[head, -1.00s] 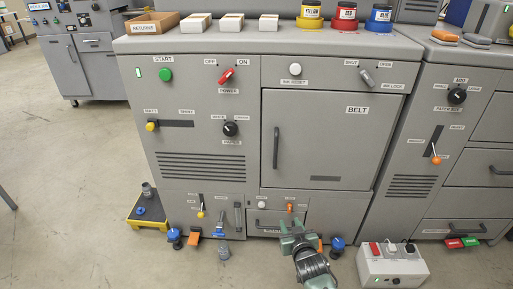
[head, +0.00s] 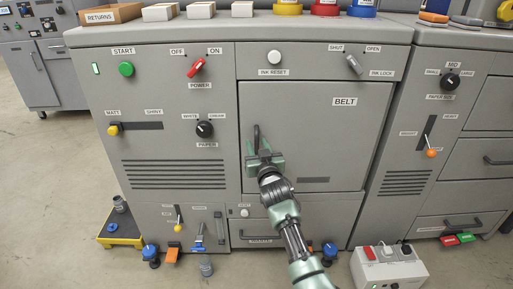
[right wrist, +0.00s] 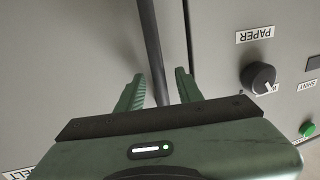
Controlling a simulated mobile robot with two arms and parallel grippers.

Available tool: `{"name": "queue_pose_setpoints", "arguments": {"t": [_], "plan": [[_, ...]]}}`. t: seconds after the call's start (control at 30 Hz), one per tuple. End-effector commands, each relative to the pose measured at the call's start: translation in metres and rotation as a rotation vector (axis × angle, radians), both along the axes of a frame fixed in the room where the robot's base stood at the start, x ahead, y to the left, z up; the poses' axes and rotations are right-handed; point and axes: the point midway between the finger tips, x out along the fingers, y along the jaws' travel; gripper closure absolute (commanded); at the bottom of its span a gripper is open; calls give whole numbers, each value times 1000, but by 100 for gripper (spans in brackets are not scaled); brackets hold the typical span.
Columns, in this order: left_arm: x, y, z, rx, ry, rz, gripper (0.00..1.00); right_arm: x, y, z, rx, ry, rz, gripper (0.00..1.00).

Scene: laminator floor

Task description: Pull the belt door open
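The belt door (head: 330,125) is a large grey panel with a BELT label, and it is closed flush in the machine front. Its dark vertical handle (head: 257,138) is on the door's left side. My right gripper (head: 262,158) is at the lower part of the handle. In the right wrist view the handle (right wrist: 152,50) runs between the two green fingers of this gripper (right wrist: 158,90). The fingers are apart, with a visible gap on each side of the bar. My left gripper is not in view.
The paper knob (head: 205,129) and red power switch (head: 196,67) are left of the door. The ink lock lever (head: 355,64) is above it. The waste drawer (head: 262,236) is below. A grey box with switches (head: 388,268) stands on the floor at right.

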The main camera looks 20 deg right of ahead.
Motion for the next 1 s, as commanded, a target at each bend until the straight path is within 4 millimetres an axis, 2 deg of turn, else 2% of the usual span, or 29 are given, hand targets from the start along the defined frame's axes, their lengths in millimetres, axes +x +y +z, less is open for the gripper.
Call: {"name": "queue_pose_setpoints", "arguments": {"t": [0.1, 0.37, 0.47, 0.5, 1.0], "plan": [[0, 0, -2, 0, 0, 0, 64, 6, -1, 0, 0, 0, 0, 64], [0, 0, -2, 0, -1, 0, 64, 7, -1, 0, -1, 0, 0, 64], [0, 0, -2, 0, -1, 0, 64, 7, -1, 0, 0, 0, 0, 89], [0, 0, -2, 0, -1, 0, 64, 7, -1, 0, -1, 0, 0, 100], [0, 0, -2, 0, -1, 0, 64, 6, -1, 0, 0, 1, 0, 100]]}}
